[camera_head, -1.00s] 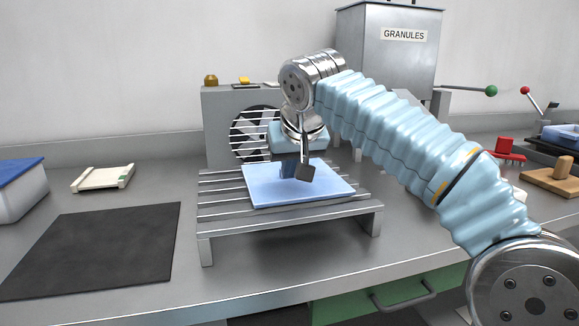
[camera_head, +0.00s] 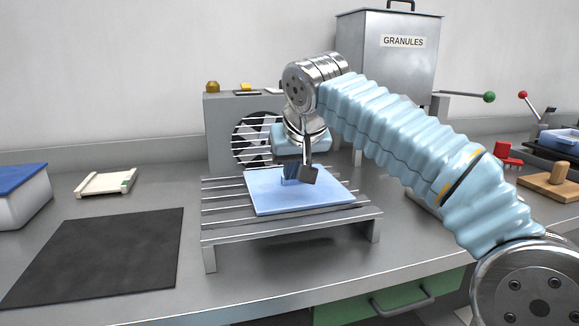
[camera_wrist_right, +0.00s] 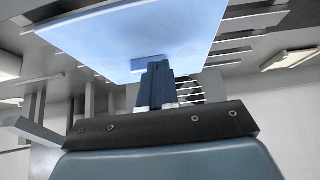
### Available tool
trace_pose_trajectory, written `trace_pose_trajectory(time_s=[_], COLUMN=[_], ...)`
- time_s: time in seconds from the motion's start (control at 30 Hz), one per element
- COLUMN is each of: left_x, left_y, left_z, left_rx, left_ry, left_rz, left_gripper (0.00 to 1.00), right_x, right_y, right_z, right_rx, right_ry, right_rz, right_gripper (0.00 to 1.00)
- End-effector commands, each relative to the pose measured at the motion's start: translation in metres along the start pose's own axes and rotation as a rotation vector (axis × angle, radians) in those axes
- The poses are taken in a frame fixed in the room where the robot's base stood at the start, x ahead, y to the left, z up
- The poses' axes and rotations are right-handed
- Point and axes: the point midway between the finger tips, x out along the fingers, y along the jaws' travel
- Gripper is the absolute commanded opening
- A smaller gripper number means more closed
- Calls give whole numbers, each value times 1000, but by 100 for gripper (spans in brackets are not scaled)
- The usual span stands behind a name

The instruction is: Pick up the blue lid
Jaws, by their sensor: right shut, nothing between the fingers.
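A flat light-blue lid (camera_head: 270,200) lies on the slatted metal rack (camera_head: 290,226). It also fills the top of the right wrist view (camera_wrist_right: 95,45), where a small blue raised block (camera_wrist_right: 150,62), apparently its handle, stands on it. My right gripper (camera_head: 291,176) points down over the middle of the lid. In the right wrist view its dark-blue fingers (camera_wrist_right: 155,82) are together, close to the block, with nothing between them. Whether they touch the block cannot be told. My left gripper is not in view.
A white box with a darker blue top (camera_head: 20,180) stands at the far left. A black mat (camera_head: 95,258) and a cream tray (camera_head: 106,184) lie left of the rack. A grey fan unit (camera_head: 222,130) and granules hopper (camera_head: 385,70) stand behind.

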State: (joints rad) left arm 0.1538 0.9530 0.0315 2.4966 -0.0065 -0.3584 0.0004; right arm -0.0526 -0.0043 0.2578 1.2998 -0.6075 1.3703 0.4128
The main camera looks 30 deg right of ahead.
Motion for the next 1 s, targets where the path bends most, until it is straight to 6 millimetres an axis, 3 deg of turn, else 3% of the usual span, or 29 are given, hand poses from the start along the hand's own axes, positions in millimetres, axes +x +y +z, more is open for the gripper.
trace_pose_trajectory(time_s=[0.3, 0.5, 0.6, 0.8, 1.0], left_x=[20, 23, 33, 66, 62], left_y=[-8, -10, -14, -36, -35], left_z=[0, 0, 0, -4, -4], left_rx=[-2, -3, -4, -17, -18], left_ry=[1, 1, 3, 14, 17], left_rz=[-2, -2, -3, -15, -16], left_gripper=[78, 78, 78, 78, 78], right_x=[-41, -60, -58, -41, -40], right_y=[0, 0, 0, 4, 2], right_z=[62, 87, 94, 83, 62], right_rx=[-2, -1, 2, 6, -1], right_ry=[7, 5, 38, 296, 356], right_rz=[-3, -3, -2, 0, -3], right_gripper=[0, 0, 0, 0, 0])
